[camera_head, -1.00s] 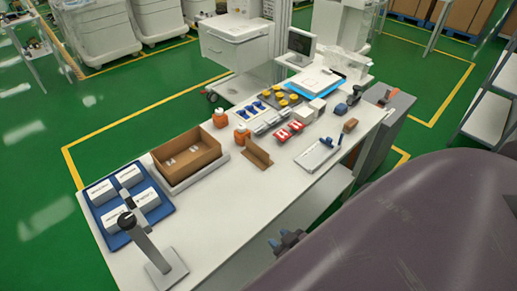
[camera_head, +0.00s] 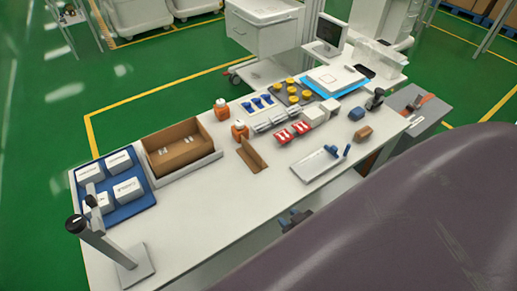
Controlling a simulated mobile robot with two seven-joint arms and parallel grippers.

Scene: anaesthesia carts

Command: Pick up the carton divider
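The carton divider (camera_head: 252,156) is a small brown folded cardboard piece standing on the white table, just right of the open brown carton (camera_head: 202,153). The carton sits in a pale tray and holds small white items. My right gripper (camera_head: 294,218) shows only as a small dark shape at the table's front edge, below and right of the divider and apart from it. Most of it is hidden behind my large purple-grey arm, so its fingers cannot be made out. My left gripper is not in view.
A blue tray (camera_head: 146,203) with white boxes and a black-topped post stand (camera_head: 107,243) are at left. The table in front of the divider is clear.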

